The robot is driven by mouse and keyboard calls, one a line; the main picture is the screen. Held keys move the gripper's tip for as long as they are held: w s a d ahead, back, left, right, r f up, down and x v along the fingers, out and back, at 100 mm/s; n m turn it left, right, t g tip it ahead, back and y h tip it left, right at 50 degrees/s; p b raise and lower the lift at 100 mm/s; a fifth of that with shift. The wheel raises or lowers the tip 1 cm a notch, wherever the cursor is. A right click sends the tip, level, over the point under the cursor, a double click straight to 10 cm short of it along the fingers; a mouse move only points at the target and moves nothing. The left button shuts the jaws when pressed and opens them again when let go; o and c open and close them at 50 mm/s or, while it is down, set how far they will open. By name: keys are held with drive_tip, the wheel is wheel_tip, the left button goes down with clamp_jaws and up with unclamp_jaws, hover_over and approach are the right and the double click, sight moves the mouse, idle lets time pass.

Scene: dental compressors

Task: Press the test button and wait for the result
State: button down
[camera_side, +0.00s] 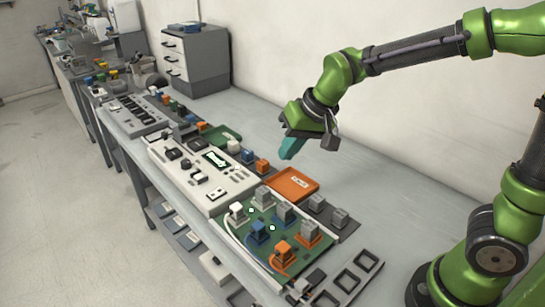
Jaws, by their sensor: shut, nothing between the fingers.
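My gripper (290,148) hangs above the bench near the middle of the picture, pointing down and to the left. Its teal fingers are together with nothing between them. It is apart from the white test panel (190,176), which lies to its left and below. The panel carries a small display (216,160) with lit marks too small to read, dark blocks and several small light buttons. I cannot tell which of them is the test button. A green board (293,241) in front of the panel holds white, grey, blue and orange connector-like parts.
An orange tray (291,184) and a green tray (222,135) lie behind the panel, with several coloured blocks between them. A grey drawer cabinet (196,60) stands at the back. The bench along the wall (350,170) is clear.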

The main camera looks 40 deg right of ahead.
drive_tip(key=w+a+f+m+t+h, duration=0.1)
drive_tip(key=w+a+f, duration=0.25)
drive_tip(key=w, duration=0.55)
drive_tip(key=w+a+f+m+t, duration=0.1)
drive_tip(key=w+a+f, duration=0.25)
drive_tip(key=w, duration=0.65)
wheel_tip(320, 180, up, 2)
drive_tip(key=m+t, duration=0.2)
hover_over(202, 177)
drive_tip(key=shift+r, duration=0.15)
drive_tip(key=shift+f, duration=4.45)
drive_tip(key=shift+f, duration=0.1)
drive_tip(key=shift+f, duration=0.3)
